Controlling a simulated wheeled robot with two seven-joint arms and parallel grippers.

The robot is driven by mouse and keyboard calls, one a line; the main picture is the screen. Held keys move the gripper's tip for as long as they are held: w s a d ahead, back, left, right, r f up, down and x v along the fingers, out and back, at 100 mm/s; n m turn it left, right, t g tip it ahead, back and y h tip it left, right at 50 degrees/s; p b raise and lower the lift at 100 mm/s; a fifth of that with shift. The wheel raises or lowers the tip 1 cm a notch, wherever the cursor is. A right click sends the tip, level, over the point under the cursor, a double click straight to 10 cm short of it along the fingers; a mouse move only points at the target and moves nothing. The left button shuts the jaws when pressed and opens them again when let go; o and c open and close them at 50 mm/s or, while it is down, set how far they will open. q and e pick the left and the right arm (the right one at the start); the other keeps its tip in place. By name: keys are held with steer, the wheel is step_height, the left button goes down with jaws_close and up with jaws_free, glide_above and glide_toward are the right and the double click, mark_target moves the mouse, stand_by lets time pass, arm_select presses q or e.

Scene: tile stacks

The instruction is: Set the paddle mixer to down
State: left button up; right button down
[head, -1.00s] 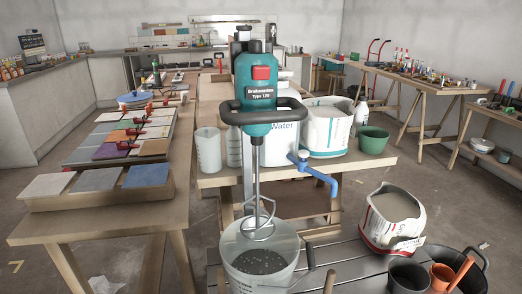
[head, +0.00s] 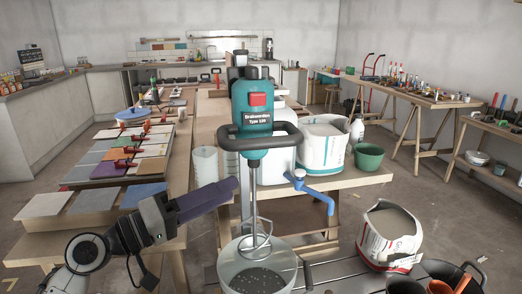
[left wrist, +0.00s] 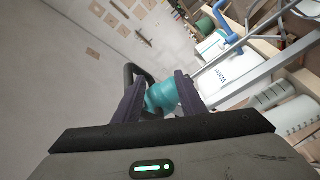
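The paddle mixer (head: 252,102) is a teal power head with a red patch and a black loop handle (head: 262,137). It stands upright, with its shaft and wire paddle (head: 254,236) pointing down at the clear bucket (head: 258,268) of grey speckled mix. I cannot tell if the paddle touches the mix. My left gripper (head: 222,192) comes in from the left, left of the shaft and below the handle. In the left wrist view its dark fingers (left wrist: 157,88) are apart, with the teal mixer body (left wrist: 164,96) showing between and beyond them. My right gripper is not in view.
A blue tap lever (head: 310,186) sits right of the shaft. The white Water container (head: 277,165) and an opened bag (head: 324,146) stand on the table behind. Another bag (head: 389,236) is at front right. Tile samples (head: 92,201) fill the left bench.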

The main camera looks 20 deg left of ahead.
mark_target(273, 137)
arm_select(q)
step_height(273, 137, up, 7)
steer(key=s+h, duration=0.1)
steer(key=h, duration=0.1)
steer(key=p+x, duration=0.3)
steer(key=x, duration=0.6)
steer(key=shift+r+p, duration=0.2)
steer(key=shift+p, duration=0.2)
steer(key=shift+w+d, duration=0.35)
steer(key=shift+w, duration=0.05)
steer(key=shift+f, duration=0.1)
jaws_close()
